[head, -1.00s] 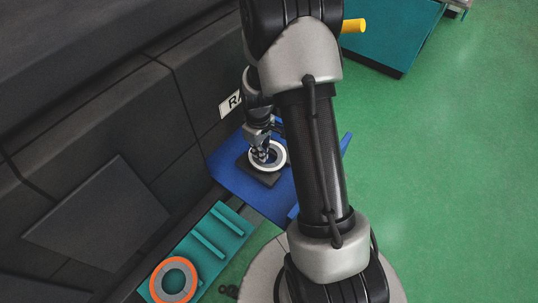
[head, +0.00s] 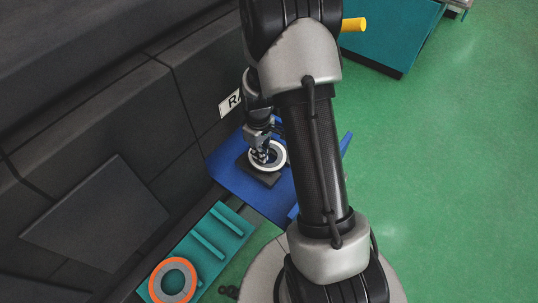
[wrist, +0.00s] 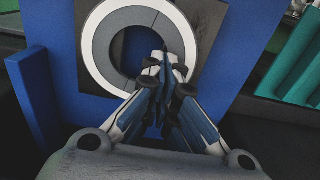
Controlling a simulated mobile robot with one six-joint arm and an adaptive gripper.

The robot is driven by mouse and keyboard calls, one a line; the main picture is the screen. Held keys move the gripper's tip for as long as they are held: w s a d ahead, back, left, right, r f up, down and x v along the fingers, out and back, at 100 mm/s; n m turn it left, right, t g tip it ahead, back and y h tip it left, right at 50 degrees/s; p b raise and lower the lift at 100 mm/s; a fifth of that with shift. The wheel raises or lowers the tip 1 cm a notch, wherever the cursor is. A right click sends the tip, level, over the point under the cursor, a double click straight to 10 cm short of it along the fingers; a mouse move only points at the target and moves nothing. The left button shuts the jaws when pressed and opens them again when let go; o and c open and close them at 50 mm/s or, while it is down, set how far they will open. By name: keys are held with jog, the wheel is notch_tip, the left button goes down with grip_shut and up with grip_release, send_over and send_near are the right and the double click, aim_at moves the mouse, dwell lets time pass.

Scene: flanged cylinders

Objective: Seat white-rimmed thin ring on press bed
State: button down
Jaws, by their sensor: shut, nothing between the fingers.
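The white-rimmed thin ring (wrist: 103,43) lies flat on a dark square press bed (wrist: 209,19) on a blue platform; its inner band is grey. In the head view the ring (head: 283,157) and bed (head: 257,176) show beneath my gripper. My gripper (wrist: 166,55) is shut with nothing between its fingers. In the wrist view its tips overlap the near right part of the ring and its hole. I cannot tell whether the tips touch the ring. Part of the ring is hidden by the fingers.
The blue platform (head: 228,179) has raised edges and stands against a dark machine wall (head: 95,85). A teal rack (head: 213,235) with an orange-rimmed ring (head: 160,290) stands nearer to me. A teal cabinet (head: 392,35) stands at the top. Green floor on the right is clear.

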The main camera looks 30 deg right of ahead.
jog(key=shift+f, duration=0.25)
jog(key=shift+r, duration=0.15)
jog(key=shift+r+p, duration=1.75)
jog(key=shift+r, duration=0.65)
